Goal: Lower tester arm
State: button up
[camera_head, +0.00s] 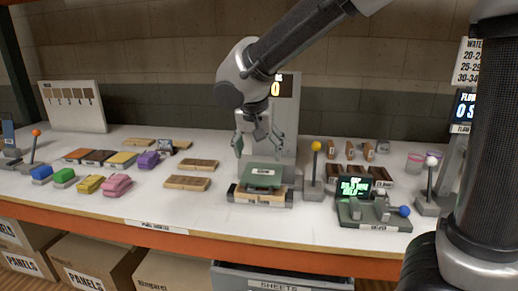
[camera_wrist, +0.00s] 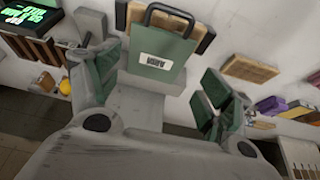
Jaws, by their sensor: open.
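My gripper (camera_head: 259,148) is open and empty, pointing down above the station in the middle of the bench. In the wrist view the green plate (camera_wrist: 158,55), with a white label and a dark handle loop, shows beyond my open fingers (camera_wrist: 162,80). An upright lever with a yellow ball (camera_head: 316,147) stands just right of the station. Right of it is a green device with a lit screen (camera_head: 355,187) and a blue-ball lever (camera_head: 404,211) lying low. No label names the tester arm.
A tall pale panel (camera_head: 284,115) stands behind the station. Wooden blocks (camera_head: 187,183) and coloured pieces (camera_head: 117,185) lie to the left. A white-ball lever (camera_head: 431,161) and clear cups stand at the right.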

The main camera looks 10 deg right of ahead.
jog(key=v, duration=1.2)
jog(key=shift+w, duration=0.1)
jog(key=s+d+f+n, duration=0.1)
jog(key=s+d+f, duration=0.2)
jog(key=d, duration=0.6)
jog(key=s+d+f+n+y, duration=0.1)
jog(key=s+d+f, duration=0.1)
jog(key=s+d, duration=0.6)
jog(key=s+d+f+n, duration=0.1)
jog(key=s+d+f, duration=0.2)
jog(key=d, duration=0.8)
jog(key=shift+s+d+f+n, duration=0.25)
jog(key=shift+s+f+n, duration=0.1)
jog(key=shift+s, duration=0.8)
